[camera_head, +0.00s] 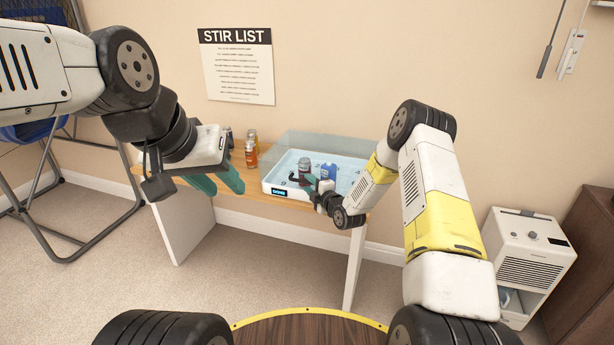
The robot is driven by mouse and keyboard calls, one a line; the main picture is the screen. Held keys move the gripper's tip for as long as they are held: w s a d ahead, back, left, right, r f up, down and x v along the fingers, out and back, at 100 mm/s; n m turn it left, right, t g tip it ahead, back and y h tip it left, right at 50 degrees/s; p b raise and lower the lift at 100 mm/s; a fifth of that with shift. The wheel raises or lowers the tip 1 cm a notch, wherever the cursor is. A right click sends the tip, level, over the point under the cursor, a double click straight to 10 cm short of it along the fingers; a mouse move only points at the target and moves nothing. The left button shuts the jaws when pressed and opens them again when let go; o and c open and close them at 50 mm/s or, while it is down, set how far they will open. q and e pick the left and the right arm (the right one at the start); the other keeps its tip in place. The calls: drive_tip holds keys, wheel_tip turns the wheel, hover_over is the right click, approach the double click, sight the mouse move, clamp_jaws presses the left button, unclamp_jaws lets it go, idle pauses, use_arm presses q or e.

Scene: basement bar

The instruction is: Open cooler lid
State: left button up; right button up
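The cooler (283,187) is a low white box with a small dark display on its front, standing on the wooden table. Clear bluish panels rise above it at the back; I cannot tell how far its lid is raised. A dark can (304,165) and a blue item (328,172) show inside. My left gripper (223,184) is left of the cooler, with its two teal fingers apart and nothing between them. My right gripper (313,182) is at the cooler's front right edge. Its fingers are small and partly hidden, so their opening and any contact are unclear.
A white appliance (527,258) stands on the floor at right. A dark metal frame (45,205) is at left. Carpet is clear before the table.

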drive_tip(key=shift+x, duration=1.1)
drive_tip(key=shift+c, duration=0.4)
clamp_jaws()
